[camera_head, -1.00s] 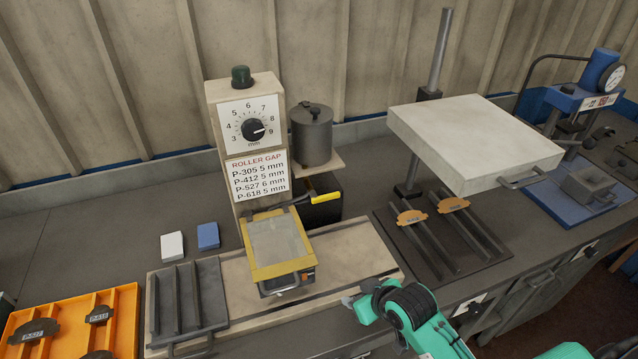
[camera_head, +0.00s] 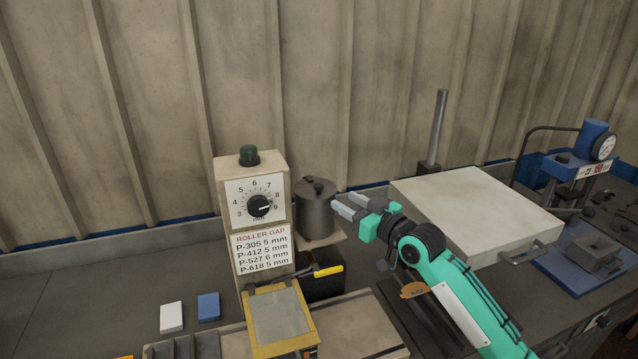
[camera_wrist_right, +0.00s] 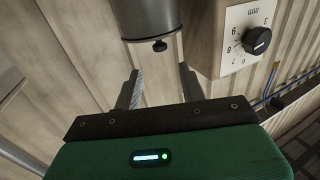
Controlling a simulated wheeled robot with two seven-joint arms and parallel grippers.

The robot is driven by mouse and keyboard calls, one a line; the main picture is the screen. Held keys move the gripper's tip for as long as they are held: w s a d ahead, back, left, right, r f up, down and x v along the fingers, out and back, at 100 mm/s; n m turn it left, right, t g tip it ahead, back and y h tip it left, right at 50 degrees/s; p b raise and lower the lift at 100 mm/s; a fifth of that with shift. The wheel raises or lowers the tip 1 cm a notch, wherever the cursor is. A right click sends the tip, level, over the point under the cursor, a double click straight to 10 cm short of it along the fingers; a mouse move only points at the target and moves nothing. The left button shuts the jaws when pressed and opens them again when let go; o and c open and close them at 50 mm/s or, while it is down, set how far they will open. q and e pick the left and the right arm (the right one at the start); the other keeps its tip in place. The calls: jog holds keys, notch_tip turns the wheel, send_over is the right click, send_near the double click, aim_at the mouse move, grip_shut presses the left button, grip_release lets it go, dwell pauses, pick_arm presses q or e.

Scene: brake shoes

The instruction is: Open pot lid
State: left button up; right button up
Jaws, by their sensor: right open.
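The pot (camera_head: 316,214) is a dark grey cylinder on a small shelf to the right of the roller gap machine. Its lid (camera_head: 315,186) sits on top with a small knob, and looks closed. My right gripper (camera_head: 346,206) is open and empty, just right of the pot, with its fingers pointing left toward it. In the right wrist view the pot (camera_wrist_right: 150,18) shows at the top, beyond and between the open fingers (camera_wrist_right: 160,88), apart from them. My left gripper is not in view.
The roller gap machine (camera_head: 254,210) with its dial stands left of the pot. A yellow-handled lever (camera_head: 328,271) sits below the shelf. A pale box-like plate (camera_head: 470,205) is right of my arm. White (camera_head: 171,317) and blue (camera_head: 208,306) blocks lie on the bench.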

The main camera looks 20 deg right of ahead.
aim_at(322, 187)
jog(key=p+x, duration=0.3)
jog(key=x, duration=0.6)
jog(key=shift+w+a+r, duration=0.1)
jog(key=shift+w+r, duration=0.05)
jog(key=shift+p+x, duration=0.3)
jog(key=shift+x, duration=0.45)
grip_shut()
